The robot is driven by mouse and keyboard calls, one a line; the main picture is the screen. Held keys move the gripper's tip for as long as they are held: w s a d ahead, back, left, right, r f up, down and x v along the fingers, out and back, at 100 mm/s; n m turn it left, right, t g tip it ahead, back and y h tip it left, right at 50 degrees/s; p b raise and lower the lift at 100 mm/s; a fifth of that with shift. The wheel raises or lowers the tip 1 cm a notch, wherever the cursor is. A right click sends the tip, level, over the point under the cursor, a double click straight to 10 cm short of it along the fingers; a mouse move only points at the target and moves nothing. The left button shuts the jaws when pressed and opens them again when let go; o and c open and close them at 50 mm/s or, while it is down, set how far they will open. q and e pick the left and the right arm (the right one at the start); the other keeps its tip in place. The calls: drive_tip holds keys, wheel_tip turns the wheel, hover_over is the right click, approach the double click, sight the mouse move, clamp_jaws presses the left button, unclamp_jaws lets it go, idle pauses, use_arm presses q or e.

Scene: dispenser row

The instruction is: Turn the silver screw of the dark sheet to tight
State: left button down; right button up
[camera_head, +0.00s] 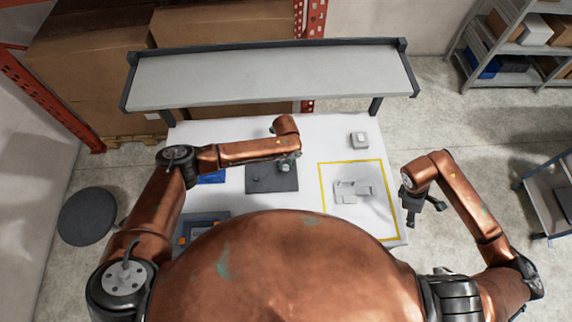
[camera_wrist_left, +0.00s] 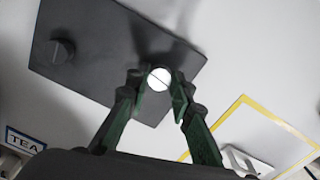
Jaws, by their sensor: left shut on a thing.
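The dark sheet (camera_head: 262,184) lies flat on the white table, and it also shows in the left wrist view (camera_wrist_left: 95,50). The silver screw (camera_wrist_left: 158,79) has a bright round head with a straight slot and sits near one edge of the sheet. My left gripper (camera_wrist_left: 157,84) is shut on the silver screw, a fingertip on each side of its head. A dark slotted knob (camera_wrist_left: 61,51) stands near the sheet's other end. In the head view my left gripper (camera_head: 285,168) mostly hides the silver screw. My right gripper (camera_head: 425,213) is open and empty off the table's right edge.
A yellow outline (camera_head: 322,188) on the right of the table surrounds pale grey parts (camera_head: 346,192). A small grey box (camera_head: 359,140) stands behind it. A blue item (camera_head: 211,177) lies left of the sheet. A raised shelf (camera_head: 270,75) spans the table's back.

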use_arm(q)
drive_tip(key=m, duration=0.4)
drive_tip(key=shift+w+d+r+m, duration=0.1)
drive_tip(key=shift+w+r+m, duration=0.2)
drive_tip(key=shift+m, duration=0.1)
drive_tip(key=m, duration=0.3)
drive_tip(key=shift+m, duration=0.3)
drive_tip(key=m, duration=0.4)
drive_tip(key=shift+s+m, duration=0.1)
drive_tip(key=shift+m, duration=1.6)
drive_tip(key=c, duration=2)
unclamp_jaws()
drive_tip(key=shift+c, duration=0.2)
drive_tip(key=o, duration=0.4)
drive_tip(key=shift+s+f, duration=0.15)
drive_tip(key=shift+c, duration=0.2)
